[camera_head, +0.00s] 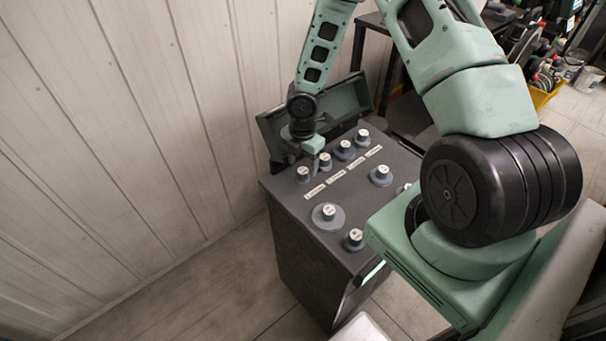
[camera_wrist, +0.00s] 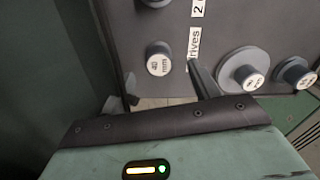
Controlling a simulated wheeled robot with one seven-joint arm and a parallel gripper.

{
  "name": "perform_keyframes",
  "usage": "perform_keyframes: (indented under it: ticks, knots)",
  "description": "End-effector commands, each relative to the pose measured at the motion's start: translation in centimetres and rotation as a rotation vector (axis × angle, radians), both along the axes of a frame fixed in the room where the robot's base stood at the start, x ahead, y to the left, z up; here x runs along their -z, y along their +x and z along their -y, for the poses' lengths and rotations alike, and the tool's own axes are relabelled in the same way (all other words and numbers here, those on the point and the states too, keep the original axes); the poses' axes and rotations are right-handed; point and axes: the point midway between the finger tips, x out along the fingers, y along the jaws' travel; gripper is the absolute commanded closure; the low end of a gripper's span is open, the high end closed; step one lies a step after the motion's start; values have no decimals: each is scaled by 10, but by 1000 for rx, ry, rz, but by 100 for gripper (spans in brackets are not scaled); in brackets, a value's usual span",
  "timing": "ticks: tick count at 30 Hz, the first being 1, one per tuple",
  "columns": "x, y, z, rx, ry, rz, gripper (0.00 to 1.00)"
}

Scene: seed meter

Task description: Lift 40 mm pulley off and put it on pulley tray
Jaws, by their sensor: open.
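The 40 mm pulley (camera_wrist: 159,62) is a small dark grey pulley with a white cap reading "40 mm" in the wrist view. It stands on the grey top of a cabinet, left of a label strip. It appears to be the pulley at the left end of the back row (camera_head: 303,173) in the head view. My gripper (camera_wrist: 168,88) is open, with a finger on either side below the pulley in the wrist view. It holds nothing. In the head view my gripper (camera_head: 313,158) is low over that back row. I cannot tell which surface is the pulley tray.
The cabinet top (camera_head: 290,195) carries several other pulleys, including a wide disc pulley (camera_head: 328,214) and a smaller one (camera_head: 354,239) at the front. A raised dark panel (camera_head: 350,95) stands behind. The panelled wall (camera_head: 150,120) is to the left.

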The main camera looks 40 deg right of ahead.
Motion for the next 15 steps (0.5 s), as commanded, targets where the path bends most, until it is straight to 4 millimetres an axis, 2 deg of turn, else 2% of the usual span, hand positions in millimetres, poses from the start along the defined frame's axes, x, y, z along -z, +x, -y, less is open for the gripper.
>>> perform_keyframes:
  ticks: [8, 15]
  knots:
    - [36, 1, 2, -2, 0, -3, 38]
    - [42, 1, 3, 0, 0, -1, 38]
